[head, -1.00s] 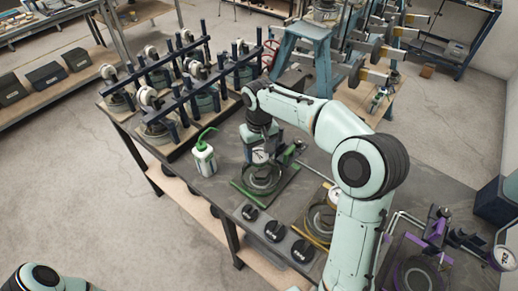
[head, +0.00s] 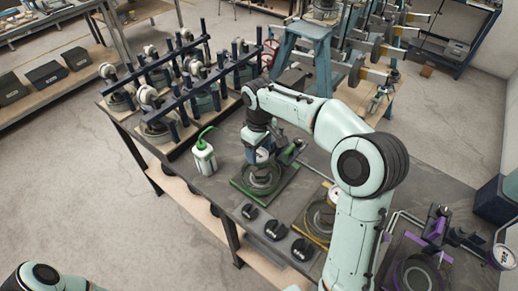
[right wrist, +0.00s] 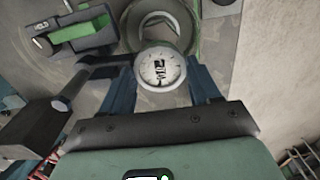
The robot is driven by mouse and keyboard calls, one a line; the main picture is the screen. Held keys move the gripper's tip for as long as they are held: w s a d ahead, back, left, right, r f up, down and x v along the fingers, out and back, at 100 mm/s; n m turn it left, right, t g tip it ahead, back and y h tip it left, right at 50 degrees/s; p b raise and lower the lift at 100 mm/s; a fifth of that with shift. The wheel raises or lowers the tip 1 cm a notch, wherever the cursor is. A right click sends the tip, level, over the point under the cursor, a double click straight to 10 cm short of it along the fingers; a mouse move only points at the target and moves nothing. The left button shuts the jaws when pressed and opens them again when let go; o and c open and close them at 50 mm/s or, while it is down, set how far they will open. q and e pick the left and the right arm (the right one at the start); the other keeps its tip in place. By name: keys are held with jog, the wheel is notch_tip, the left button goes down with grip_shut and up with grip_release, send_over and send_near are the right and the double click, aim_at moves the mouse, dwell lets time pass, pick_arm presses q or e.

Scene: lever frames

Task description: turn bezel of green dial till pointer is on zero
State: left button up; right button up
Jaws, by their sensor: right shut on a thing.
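The green dial's stand (head: 247,193) has a green base at the middle of the workbench. Its round white face (head: 262,157) is partly hidden in the head view by my right gripper (head: 259,148). In the right wrist view the white face (right wrist: 160,68) with its pale bezel sits between the two dark blue fingers of my right gripper (right wrist: 162,84), which is shut on the bezel. Dark marks show on the face, but the pointer's place against zero is too small to tell. My left gripper is out of view.
A white bottle with a green spout (head: 204,158) stands left of the dial. Black round parts (head: 275,230) lie near the bench's front edge. A yellow-based dial stand (head: 312,222) and a purple one (head: 432,235) are to the right. A dark rack (head: 175,90) stands behind.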

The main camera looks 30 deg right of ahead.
jog(key=o, duration=1.1)
jog(key=shift+c, duration=0.2)
